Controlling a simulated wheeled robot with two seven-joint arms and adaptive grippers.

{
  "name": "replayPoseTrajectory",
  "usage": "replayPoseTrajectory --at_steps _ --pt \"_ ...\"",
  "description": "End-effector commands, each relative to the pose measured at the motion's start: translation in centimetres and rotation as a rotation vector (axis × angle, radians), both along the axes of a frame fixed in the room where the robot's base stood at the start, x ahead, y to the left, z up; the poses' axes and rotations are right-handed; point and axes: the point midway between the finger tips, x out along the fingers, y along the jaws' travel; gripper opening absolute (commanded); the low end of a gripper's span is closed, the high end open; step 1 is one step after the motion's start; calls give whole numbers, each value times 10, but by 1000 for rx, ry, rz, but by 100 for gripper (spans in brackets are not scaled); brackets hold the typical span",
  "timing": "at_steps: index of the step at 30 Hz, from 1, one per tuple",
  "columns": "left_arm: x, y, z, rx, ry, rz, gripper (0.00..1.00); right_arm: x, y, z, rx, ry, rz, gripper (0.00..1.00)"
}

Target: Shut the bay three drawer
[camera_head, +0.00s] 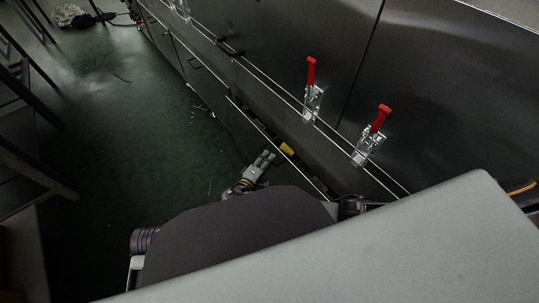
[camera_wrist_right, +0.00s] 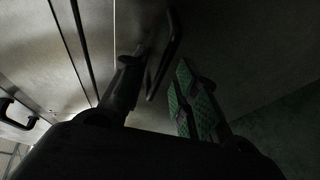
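A dark drawer front (camera_head: 243,125) stands out from the lower part of the dryer, with a narrow dark gap behind its pale top edge. A small yellow thing (camera_head: 287,149) shows in that gap. I cannot read a bay number. My right gripper (camera_head: 264,158) is low beside the outer face of this drawer front. In the right wrist view my right gripper (camera_wrist_right: 155,90) has its fingers apart, one with green pads. A dark bar handle (camera_wrist_right: 166,58) shows between and beyond the fingers; contact is unclear. My left gripper is not in view.
Two red-handled toggle clamps (camera_head: 311,88) (camera_head: 372,138) stand on the dryer's side. Another closed-looking front with a handle (camera_head: 195,62) lies farther along. Dark metal frames (camera_head: 35,170) stand at the left. The green floor (camera_head: 120,130) between is mostly clear.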

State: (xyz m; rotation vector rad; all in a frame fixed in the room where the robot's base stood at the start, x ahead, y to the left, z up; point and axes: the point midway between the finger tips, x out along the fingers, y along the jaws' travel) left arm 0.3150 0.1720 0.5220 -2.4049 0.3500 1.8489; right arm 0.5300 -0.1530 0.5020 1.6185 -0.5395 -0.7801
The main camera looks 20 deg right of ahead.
Motion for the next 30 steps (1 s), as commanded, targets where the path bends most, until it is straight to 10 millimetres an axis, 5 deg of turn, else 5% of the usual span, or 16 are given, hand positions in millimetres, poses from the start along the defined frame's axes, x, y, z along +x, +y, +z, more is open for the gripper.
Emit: replayPoseTrajectory --at_steps 15,22,30 --pt "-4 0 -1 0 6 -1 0 -3 3 -1 1 1 0 30" --pt "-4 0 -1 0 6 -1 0 -3 2 -1 1 1 0 0" --pt "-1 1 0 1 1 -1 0 -3 2 -1 0 1 1 0"
